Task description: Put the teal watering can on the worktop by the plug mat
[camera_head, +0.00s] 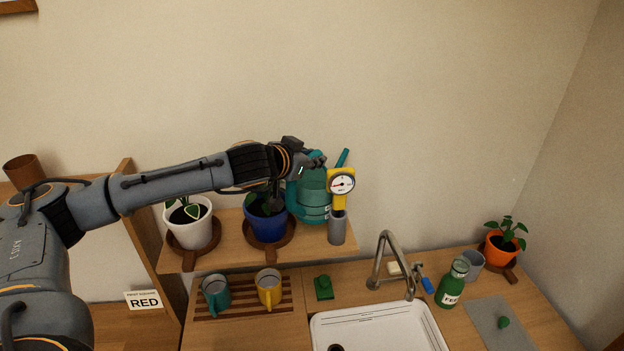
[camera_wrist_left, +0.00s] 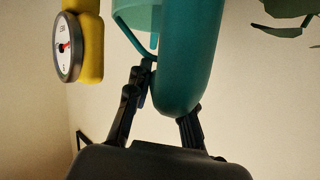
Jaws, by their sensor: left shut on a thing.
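The teal watering can (camera_head: 314,204) is at the right part of the wall shelf (camera_head: 222,232), partly hidden behind my left gripper and a yellow gauge. Its spout points up to the right. I cannot tell whether its base touches the shelf. My left gripper (camera_head: 318,162) is shut on it near its top; the left wrist view shows the fingers (camera_wrist_left: 160,108) on either side of a teal part (camera_wrist_left: 186,60). A grey mat (camera_head: 482,312) with a small green plug (camera_head: 503,322) lies on the worktop (camera_head: 540,302) at the right. My right gripper is not in view.
The yellow gauge (camera_head: 341,184) stands in a grey holder beside the can. Potted plants (camera_head: 194,228) share the shelf. Below are mugs (camera_head: 269,290), a sink (camera_head: 400,325) with a tall tap (camera_head: 391,262), a green bottle (camera_head: 452,286), a grey cup (camera_head: 473,264) and an orange pot (camera_head: 500,250).

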